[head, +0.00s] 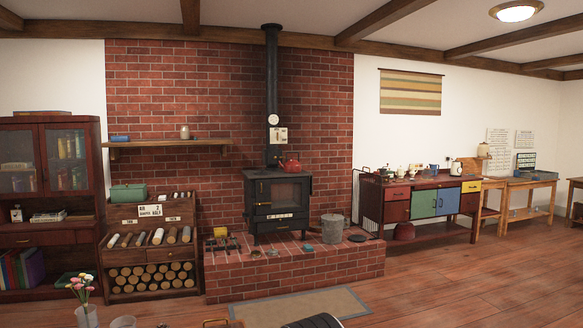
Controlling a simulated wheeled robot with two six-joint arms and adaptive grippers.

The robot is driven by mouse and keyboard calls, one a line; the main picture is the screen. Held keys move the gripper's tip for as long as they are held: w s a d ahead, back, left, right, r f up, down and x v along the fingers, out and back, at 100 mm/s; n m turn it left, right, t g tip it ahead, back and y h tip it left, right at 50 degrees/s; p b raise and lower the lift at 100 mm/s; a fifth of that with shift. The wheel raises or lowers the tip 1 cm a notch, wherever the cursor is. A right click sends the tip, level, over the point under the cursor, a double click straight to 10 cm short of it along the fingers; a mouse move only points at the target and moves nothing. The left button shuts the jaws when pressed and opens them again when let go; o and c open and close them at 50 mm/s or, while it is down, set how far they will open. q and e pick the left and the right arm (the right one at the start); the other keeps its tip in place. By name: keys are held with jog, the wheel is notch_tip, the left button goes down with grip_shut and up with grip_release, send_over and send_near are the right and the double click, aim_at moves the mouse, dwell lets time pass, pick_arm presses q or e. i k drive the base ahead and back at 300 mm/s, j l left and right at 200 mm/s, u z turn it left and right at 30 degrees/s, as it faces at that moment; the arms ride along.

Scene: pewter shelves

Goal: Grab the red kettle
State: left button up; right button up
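The red kettle (290,165) stands upright on top of the black wood stove (277,200), toward its right side, close to the stove pipe. It is small and far off across the room. Neither of my grippers can be made out in the head view, and nothing touches the kettle.
The stove stands on a raised brick hearth (300,274) with a metal bucket (332,228) on it. A mat (299,305) lies in front. A firewood rack (150,253) stands left, a coloured cabinet (397,210) right. Wooden floor is open at right.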

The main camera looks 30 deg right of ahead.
aim_at(292, 166)
jog(key=i+j+u, duration=0.2)
jog(key=i+u, duration=0.75)
jog(key=i+l+u, duration=0.15)
jog(key=i+u, duration=0.3)
jog(key=i+j, duration=0.1)
jog(key=i, duration=0.7)
jog(key=i+j+u, duration=0.1)
jog(key=i, duration=0.7)
jog(key=i+l+z, duration=0.25)
jog(key=i+z, duration=0.6)
jog(key=i, duration=0.25)
jog(key=i+z, duration=0.45)
jog(key=i, duration=0.15)
jog(key=i+j+z, duration=0.4)
jog(key=i+l+z, duration=0.2)
jog(key=i+z, duration=1.05)
jog(key=i+j+z, duration=0.65)
jog(key=i+z, duration=0.15)
jog(key=i+l+z, duration=0.4)
jog(key=i, duration=0.3)
jog(key=i+z, duration=0.4)
jog(key=i, duration=0.25)
jog(key=i+j+z, duration=0.15)
jog(key=i+z, duration=0.2)
jog(key=i, duration=1.1)
jog(key=i+u, duration=0.15)
jog(key=i, duration=0.65)
jog(key=i+l, duration=0.2)
jog(key=i, duration=0.55)
